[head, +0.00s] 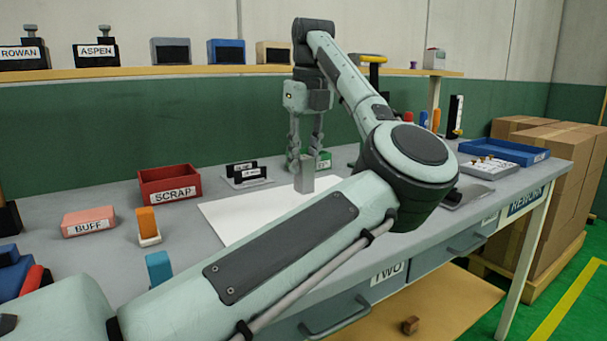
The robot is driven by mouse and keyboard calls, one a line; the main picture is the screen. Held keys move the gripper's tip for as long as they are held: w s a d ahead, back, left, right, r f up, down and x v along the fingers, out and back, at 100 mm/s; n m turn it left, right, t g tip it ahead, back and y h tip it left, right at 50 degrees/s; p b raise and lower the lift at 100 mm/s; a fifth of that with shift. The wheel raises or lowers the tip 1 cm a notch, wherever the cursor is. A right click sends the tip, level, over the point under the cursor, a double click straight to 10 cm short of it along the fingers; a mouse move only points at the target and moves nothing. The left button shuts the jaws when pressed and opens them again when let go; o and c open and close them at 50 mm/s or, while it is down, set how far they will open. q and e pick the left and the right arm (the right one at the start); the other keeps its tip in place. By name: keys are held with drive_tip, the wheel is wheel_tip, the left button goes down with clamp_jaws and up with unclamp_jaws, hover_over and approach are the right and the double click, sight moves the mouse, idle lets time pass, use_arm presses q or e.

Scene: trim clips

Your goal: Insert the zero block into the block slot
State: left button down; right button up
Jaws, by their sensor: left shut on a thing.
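My left gripper (304,162) points straight down over the workbench, shut on a small plain grey block (304,182). The block is upright, above or on the white sheet (235,215); I cannot tell if it touches. No marking on it is legible, so I cannot confirm it is the zero block. A grey stand with black upright parts and small labels (246,175) sits just left of the gripper. I cannot make out the block slot for certain. My left arm hides much of the bench's front and middle. My right gripper is not in view.
A red SCRAP bin (168,182), a pink BUFF block (89,221) and an orange-and-white piece (148,226) lie left. A green labelled item (324,160) stands behind the gripper. A blue tray (505,152) is at the far right. A shelf (150,71) runs behind.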

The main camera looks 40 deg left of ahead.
sight(304, 176)
use_arm(q)
drive_tip(key=shift+f, duration=1.7)
drive_tip(key=shift+f, duration=0.2)
drive_tip(key=c, duration=1.3)
unclamp_jaws()
drive_tip(key=shift+o, duration=0.2)
